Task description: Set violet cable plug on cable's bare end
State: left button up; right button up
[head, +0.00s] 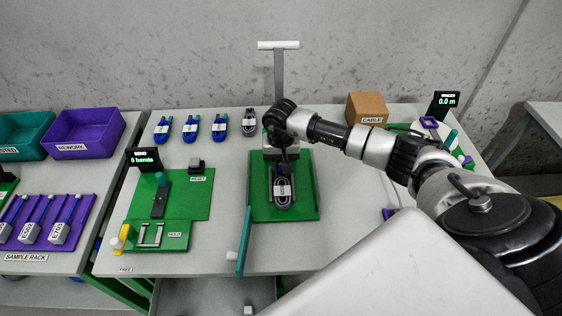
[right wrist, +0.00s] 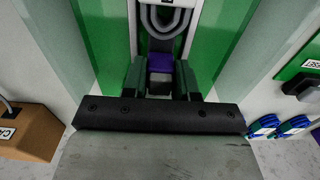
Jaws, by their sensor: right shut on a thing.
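My right gripper (head: 281,150) reaches in from the right over the green board in the middle of the table. In the right wrist view, my right gripper (right wrist: 160,75) is shut on the violet plug (right wrist: 160,62), which has a grey part on the near side. A dark grey coiled cable (head: 282,190) with a white label lies on the board just in front of the gripper; its loops (right wrist: 165,22) also show in the wrist view, beyond the plug. The gripper hides the bare end, so I cannot tell whether plug and cable touch. My left gripper is out of view.
Several coiled cables (head: 191,128) lie along the back edge. A green work board (head: 185,205) with fixtures is on the left, and a cardboard box (head: 367,107) at back right. A teal upright panel (head: 244,250) stands near the front. A violet rework bin (head: 85,132) is further left.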

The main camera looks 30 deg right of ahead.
jog(key=o, duration=0.8)
jog(key=shift+f, duration=0.1)
jog(key=shift+r+p, duration=2.15)
jog(key=shift+r, duration=1.95)
jog(key=shift+s+f, duration=0.1)
jog(key=shift+f, duration=0.05)
